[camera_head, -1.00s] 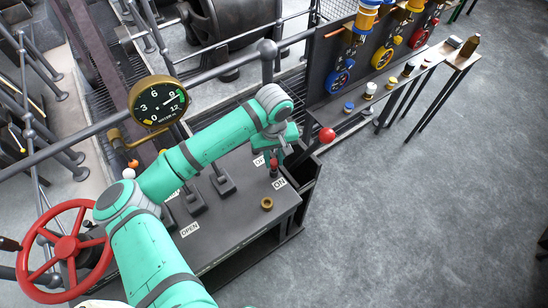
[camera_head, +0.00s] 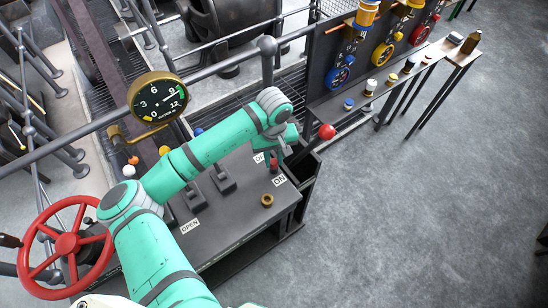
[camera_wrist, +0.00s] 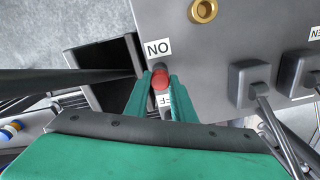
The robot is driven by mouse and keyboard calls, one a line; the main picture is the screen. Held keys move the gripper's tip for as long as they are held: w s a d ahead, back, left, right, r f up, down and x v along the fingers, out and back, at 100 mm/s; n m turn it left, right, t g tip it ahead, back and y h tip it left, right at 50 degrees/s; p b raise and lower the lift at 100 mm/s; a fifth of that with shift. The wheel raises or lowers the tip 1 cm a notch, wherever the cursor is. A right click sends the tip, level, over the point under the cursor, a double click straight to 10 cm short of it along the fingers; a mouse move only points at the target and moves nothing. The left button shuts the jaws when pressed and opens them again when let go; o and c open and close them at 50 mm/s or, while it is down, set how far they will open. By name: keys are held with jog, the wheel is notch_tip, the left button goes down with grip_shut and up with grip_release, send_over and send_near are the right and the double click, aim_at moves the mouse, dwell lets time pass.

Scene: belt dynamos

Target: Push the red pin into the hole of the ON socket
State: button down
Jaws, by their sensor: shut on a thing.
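The red pin (camera_wrist: 161,78) stands between the two teal fingers of my gripper (camera_wrist: 160,88) in the wrist view. My gripper is shut on it. The pin (camera_head: 274,166) also shows below my gripper in the head view, over the dark console top. The ON label (camera_wrist: 158,47) lies just beyond the pin, and the partly covered OFF label (camera_wrist: 164,100) lies on its other side. A brass ring with an open hole (camera_head: 267,200) sits on the console near the ON label (camera_head: 279,181). The pin's lower end is hidden, so I cannot tell whether it is in a hole.
The console (camera_head: 235,215) carries black levers (camera_head: 223,180) and an OPEN label (camera_head: 189,227). A red ball knob (camera_head: 327,131) is right of my gripper. A red handwheel (camera_head: 67,244) and a gauge (camera_head: 158,98) stand left. The floor at right is clear.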

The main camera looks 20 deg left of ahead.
aim_at(274, 162)
jog(key=shift+f, duration=0.1)
jog(key=c, duration=1.4)
grip_release()
jog(key=shift+c, duration=0.2)
notch_tip(274, 162, up, 11)
jog(key=shift+f, duration=0.2)
